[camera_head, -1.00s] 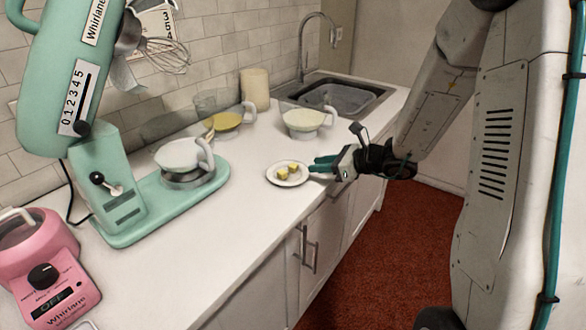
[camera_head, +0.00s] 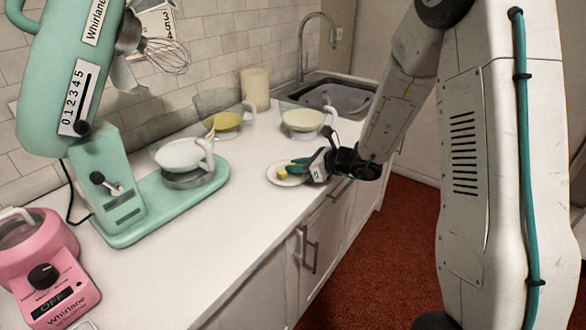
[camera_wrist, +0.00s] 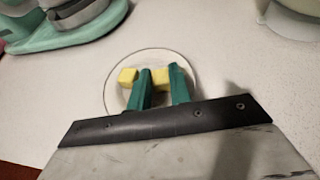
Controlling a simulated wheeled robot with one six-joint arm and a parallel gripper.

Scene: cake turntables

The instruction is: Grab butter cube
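A round white plate (camera_head: 274,177) on the counter also shows in the wrist view (camera_wrist: 114,97). It holds two yellow butter cubes. One cube (camera_wrist: 127,76) lies just left of my gripper's left finger. The other cube (camera_wrist: 159,75) shows between the two teal fingertips and is partly hidden by them. In the head view one yellow cube (camera_head: 283,175) shows at the fingertips; the other is hidden. My gripper (camera_wrist: 160,76) is over the plate with its fingers apart. I cannot tell whether either finger touches a cube.
Bowls with handles (camera_head: 302,121) and (camera_head: 224,121) stand behind the plate. A green stand mixer (camera_head: 112,190) is to the left, a pink appliance (camera_head: 45,262) at the lower left. A sink (camera_head: 345,98) is at the back.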

